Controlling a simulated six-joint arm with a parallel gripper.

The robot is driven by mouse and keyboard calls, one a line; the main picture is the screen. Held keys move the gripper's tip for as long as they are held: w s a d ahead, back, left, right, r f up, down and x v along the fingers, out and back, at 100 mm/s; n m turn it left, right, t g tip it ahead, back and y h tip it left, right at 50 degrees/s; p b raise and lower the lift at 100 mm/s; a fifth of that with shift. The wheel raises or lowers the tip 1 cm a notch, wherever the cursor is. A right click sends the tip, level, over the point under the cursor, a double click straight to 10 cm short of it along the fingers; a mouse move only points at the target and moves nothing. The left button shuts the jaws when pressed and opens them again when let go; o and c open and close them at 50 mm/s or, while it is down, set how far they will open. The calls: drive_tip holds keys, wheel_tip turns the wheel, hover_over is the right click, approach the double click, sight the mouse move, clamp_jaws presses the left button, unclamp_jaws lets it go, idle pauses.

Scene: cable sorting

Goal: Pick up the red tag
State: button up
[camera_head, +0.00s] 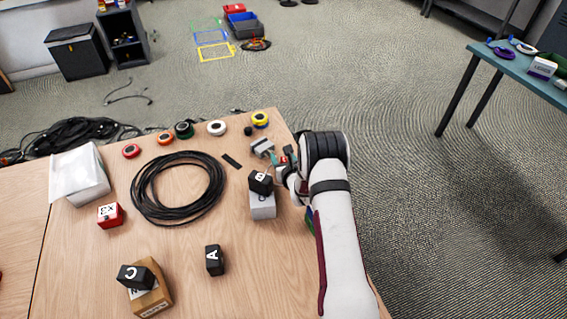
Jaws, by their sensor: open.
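A small red block (110,215) with a white marked label sits on the left part of the wooden table, left of the coiled black cable. It is the clearest red, tag-like thing, but I cannot be sure that it is the red tag. A small patch of red also shows beside my wrist, too small to make out. My gripper (272,156) is open at the table's right side, far to the right of the red block. Its fingertips are small and partly hidden by my wrist.
The wooden table (190,285) holds a coiled black cable (141,207), tape rolls along the back, and a white bag (80,175). Black block B (261,183) rests on a grey box (262,207). Block A (214,260) stands alone; block C (133,277) is on a brown box (155,296).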

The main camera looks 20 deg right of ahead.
clamp_jaws()
drive_tip(key=shift+r, duration=0.1)
idle(0.3)
